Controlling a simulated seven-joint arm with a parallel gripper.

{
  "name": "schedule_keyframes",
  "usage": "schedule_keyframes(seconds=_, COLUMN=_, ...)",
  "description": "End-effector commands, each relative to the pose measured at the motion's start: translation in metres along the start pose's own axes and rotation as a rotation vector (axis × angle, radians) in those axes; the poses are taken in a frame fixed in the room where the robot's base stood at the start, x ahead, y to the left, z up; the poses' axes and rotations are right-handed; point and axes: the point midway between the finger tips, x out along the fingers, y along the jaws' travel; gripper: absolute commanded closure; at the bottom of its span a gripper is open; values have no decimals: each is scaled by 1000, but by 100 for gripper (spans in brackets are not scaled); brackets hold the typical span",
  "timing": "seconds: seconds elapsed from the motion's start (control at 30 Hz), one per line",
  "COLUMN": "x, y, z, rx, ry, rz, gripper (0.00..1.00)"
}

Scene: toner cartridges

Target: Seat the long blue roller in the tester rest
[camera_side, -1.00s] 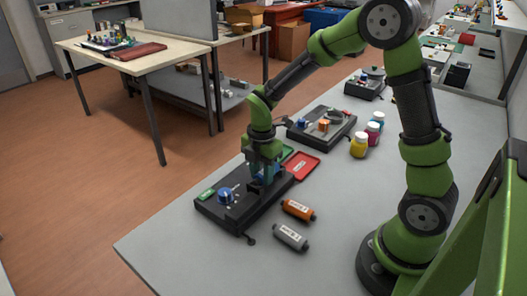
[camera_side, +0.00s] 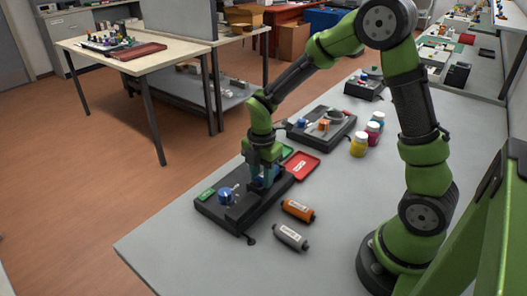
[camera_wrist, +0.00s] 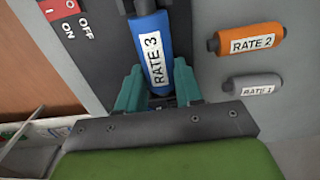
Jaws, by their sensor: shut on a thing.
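The long blue roller (camera_wrist: 151,38), labelled RATE 3, lies between the two teal fingers of my gripper (camera_wrist: 160,88) in the wrist view. My gripper is shut on it near one end. In the side view my gripper (camera_side: 265,178) points down over the right part of the black tester (camera_side: 236,221), and the fingers mostly hide the roller. The tester has a blue knob (camera_side: 225,196) and a green panel on its left part. The rest under the roller is mostly hidden, so I cannot tell whether the roller touches it.
An orange roller (camera_side: 298,210), RATE 2, and a grey roller (camera_side: 290,237), RATE 1, lie right of the tester. A red tray (camera_side: 300,166) is behind it. Several bottles (camera_side: 359,144) and another device (camera_side: 322,127) stand farther back.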

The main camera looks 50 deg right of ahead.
Motion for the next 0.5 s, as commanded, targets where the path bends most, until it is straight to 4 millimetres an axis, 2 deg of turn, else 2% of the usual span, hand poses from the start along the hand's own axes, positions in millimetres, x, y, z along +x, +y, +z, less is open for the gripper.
schedule_keyframes(seconds=0.43, x=2, y=0, z=0, rx=0, ry=0, rz=0, gripper=96)
schedule_keyframes(seconds=0.47, x=2, y=0, z=0, rx=0, ry=0, rz=0, gripper=62)
schedule_keyframes(seconds=0.5, x=2, y=0, z=0, rx=0, ry=0, rz=0, gripper=55)
